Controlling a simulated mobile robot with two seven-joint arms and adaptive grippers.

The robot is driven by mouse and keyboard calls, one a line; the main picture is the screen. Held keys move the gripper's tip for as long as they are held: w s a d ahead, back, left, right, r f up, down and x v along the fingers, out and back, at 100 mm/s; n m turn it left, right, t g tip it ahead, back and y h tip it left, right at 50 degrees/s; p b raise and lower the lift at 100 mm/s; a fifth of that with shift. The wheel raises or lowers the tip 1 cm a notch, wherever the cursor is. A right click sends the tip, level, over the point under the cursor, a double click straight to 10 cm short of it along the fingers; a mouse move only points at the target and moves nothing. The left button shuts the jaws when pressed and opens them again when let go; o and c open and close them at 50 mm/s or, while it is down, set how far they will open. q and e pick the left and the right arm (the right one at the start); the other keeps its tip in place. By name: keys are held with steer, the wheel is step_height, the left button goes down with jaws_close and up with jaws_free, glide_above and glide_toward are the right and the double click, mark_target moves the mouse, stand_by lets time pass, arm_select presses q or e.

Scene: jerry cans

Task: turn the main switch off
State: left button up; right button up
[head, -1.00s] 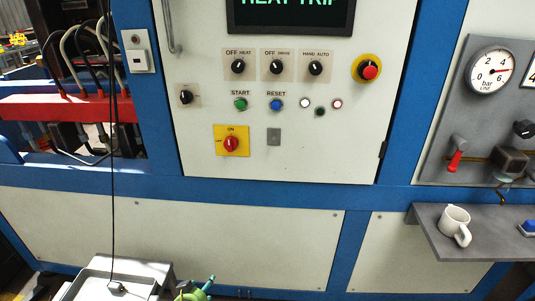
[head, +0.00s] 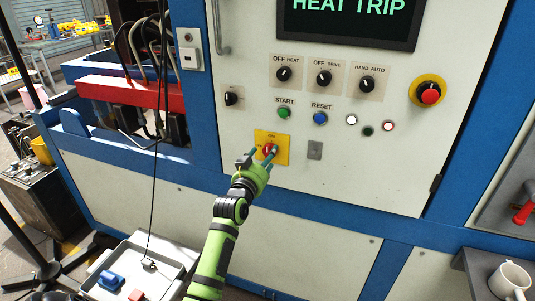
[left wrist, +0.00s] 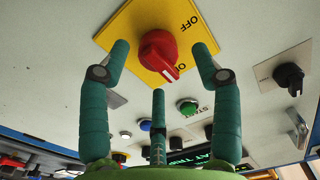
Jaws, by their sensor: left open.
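The main switch is a red rotary knob (head: 270,151) on a yellow plate (head: 284,157) on the pale control panel. It also shows in the left wrist view as the red knob (left wrist: 158,52), its white mark pointing to the ON label, with OFF printed on another side of the yellow plate (left wrist: 128,30). My left gripper (head: 263,156) is in front of the switch, partly covering it in the head view. In the left wrist view the left gripper's teal fingers (left wrist: 160,70) are spread open, two on either side of the knob and one below it; contact is not visible. My right gripper is not in view.
Above the switch are a green START button (head: 284,112), a blue RESET button (head: 320,118) and black selector knobs (head: 324,77). A red emergency button (head: 430,94) is to the right. A screen (head: 350,20) reads HEAT TRIP. A mug (head: 510,280) stands on a shelf lower right.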

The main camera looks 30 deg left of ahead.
arm_select(q)
steer(key=shift+w+a, duration=0.1)
steer(key=shift+w, duration=0.5)
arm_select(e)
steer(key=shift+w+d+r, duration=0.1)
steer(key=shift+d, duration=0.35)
arm_select(q)
steer(key=c, duration=1.1)
steer(key=shift+w+r, duration=0.1)
steer(key=shift+c, duration=0.2)
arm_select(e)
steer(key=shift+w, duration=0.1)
